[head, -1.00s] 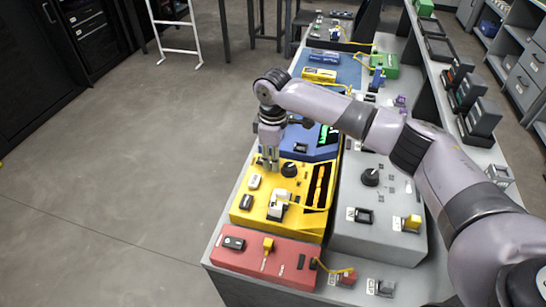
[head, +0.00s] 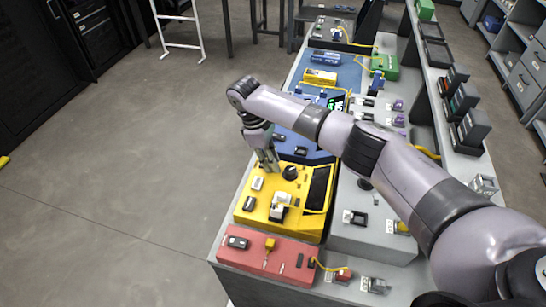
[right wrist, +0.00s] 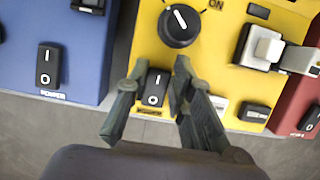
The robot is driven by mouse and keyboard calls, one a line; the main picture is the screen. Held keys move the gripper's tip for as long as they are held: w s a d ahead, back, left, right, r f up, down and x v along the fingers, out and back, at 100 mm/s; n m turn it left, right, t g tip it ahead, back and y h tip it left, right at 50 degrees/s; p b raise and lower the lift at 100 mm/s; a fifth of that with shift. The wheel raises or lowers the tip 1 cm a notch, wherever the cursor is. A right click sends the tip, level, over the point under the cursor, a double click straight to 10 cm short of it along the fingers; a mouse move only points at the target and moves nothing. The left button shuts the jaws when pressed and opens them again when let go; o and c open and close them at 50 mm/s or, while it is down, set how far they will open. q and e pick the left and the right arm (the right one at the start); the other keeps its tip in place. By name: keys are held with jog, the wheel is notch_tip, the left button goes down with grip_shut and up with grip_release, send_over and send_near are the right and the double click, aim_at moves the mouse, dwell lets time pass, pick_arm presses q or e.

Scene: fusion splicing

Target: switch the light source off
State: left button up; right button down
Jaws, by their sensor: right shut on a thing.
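The yellow box (head: 282,226) stands on the bench between the blue and red boxes. Its black rocker switch (right wrist: 155,88), marked I and O, shows in the right wrist view. My right gripper (right wrist: 158,68) has one finger on each side of this switch, and the head view shows the gripper (head: 268,165) pointing down at the box's far left corner. I cannot tell which end of the rocker is pressed. A round black knob (right wrist: 180,24) with a white line sits just beyond the fingertips. The box's slanted panel (head: 320,187) is dark. My left gripper is out of view.
The blue box (right wrist: 55,30) has its own rocker switch (right wrist: 48,66). The red box (head: 262,255) is at the near end. A grey box (head: 370,240) stands to the right under my right arm. Open floor (head: 110,190) lies left of the bench.

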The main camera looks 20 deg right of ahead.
jog(key=c, duration=1.4)
grip_release()
jog(key=v, duration=1.2)
jog(key=shift+r, duration=0.1)
